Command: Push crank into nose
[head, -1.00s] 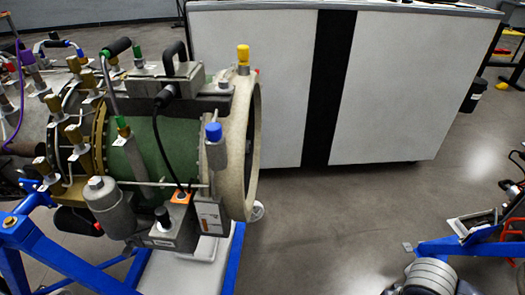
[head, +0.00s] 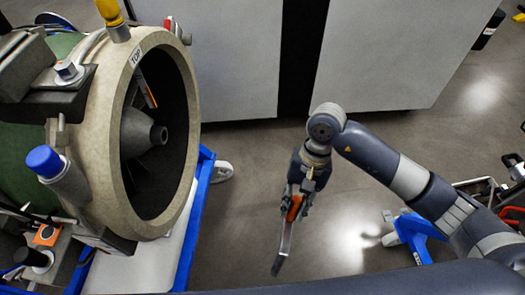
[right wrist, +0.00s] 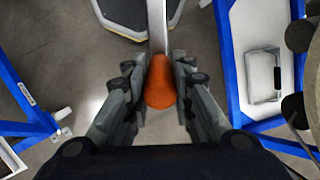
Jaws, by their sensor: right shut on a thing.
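The turbine (head: 112,140) stands at the left of the head view, its round pale intake ring facing right. The nose (head: 140,133) is the grey cone in the middle of the dark intake, with a small blunt tip. My right gripper (head: 294,203) is to the right of the intake, clear of it, and is shut on the crank (head: 285,242). The crank's flat metal arm points down in the head view. In the right wrist view the crank's orange handle (right wrist: 160,84) sits between the fingers (right wrist: 160,73). My left gripper is not in view.
A blue stand (head: 196,205) carries the turbine. Light grey cabinets (head: 395,55) line the back. Another blue frame (head: 413,232) is at the right, near my right arm. Bare floor lies between the turbine and my right gripper.

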